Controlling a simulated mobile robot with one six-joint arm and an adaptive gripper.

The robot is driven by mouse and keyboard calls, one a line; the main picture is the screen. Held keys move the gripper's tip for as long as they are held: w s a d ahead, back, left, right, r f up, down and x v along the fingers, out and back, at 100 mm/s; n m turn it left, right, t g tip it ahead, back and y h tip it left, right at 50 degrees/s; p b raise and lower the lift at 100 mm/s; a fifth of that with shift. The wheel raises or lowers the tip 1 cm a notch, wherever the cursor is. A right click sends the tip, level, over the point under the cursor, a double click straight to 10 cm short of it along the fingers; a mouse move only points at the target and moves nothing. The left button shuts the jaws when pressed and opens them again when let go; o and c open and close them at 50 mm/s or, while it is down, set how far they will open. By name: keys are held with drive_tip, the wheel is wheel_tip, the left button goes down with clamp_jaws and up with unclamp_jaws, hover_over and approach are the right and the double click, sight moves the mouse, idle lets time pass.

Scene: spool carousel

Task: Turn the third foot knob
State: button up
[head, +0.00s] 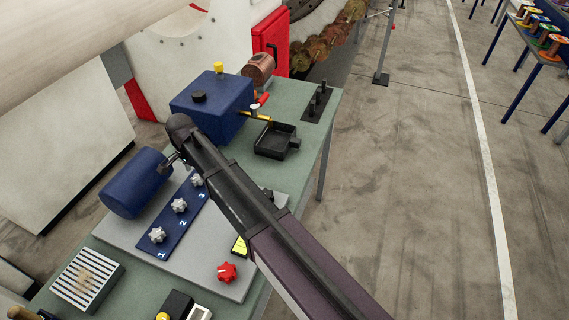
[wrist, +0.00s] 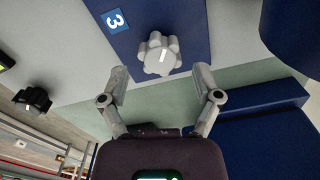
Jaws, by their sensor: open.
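The third knob (head: 197,180) is a light grey, lobed knob on a blue strip (head: 178,222), beside the printed number 3. In the wrist view this knob (wrist: 158,54) shows a short white mark on its face and lies just beyond my fingertips, roughly centred between them. My gripper (wrist: 162,74) is open and empty, with one finger to each side of the knob's line. In the head view my gripper (head: 176,161) is near the third knob, partly hidden by my arm. Contact with the knob does not show.
Two like knobs, number 2 (head: 179,205) and number 1 (head: 157,235), sit along the same strip. A blue cylinder (head: 136,183) lies close left, and a blue box (head: 212,104) stands behind. A red knob (head: 227,272) and a black tray (head: 277,141) are to the right.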

sight(197, 177)
drive_tip(key=shift+r+p, duration=5.15)
drive_tip(key=shift+r, duration=0.35)
drive_tip(key=w+d+f+n+b, duration=0.1)
drive_tip(key=d+f+b, duration=0.2)
drive_tip(key=d, duration=0.6)
drive_tip(key=d+f+n+b, duration=0.1)
drive_tip(key=d+f+b, duration=0.2)
drive_tip(key=d, duration=0.6)
drive_tip(key=w+d+f+n+b, duration=0.1)
drive_tip(key=d+f+b, duration=0.2)
drive_tip(key=d, duration=0.7)
drive_tip(key=shift+w+f+b, duration=0.35)
drive_tip(key=shift+f+b, duration=0.05)
drive_tip(key=shift+d, duration=0.1)
drive_tip(key=s+d+n, duration=0.1)
drive_tip(key=s+d, duration=0.3)
drive_tip(key=d, duration=0.7)
drive_tip(key=s+d+n, duration=0.2)
drive_tip(key=s+d, duration=0.2)
drive_tip(key=d, duration=0.7)
drive_tip(key=shift+s+d, duration=0.15)
drive_tip(key=shift+s, duration=0.1)
drive_tip(key=c, duration=0.3)
drive_tip(key=shift+c, duration=0.2)
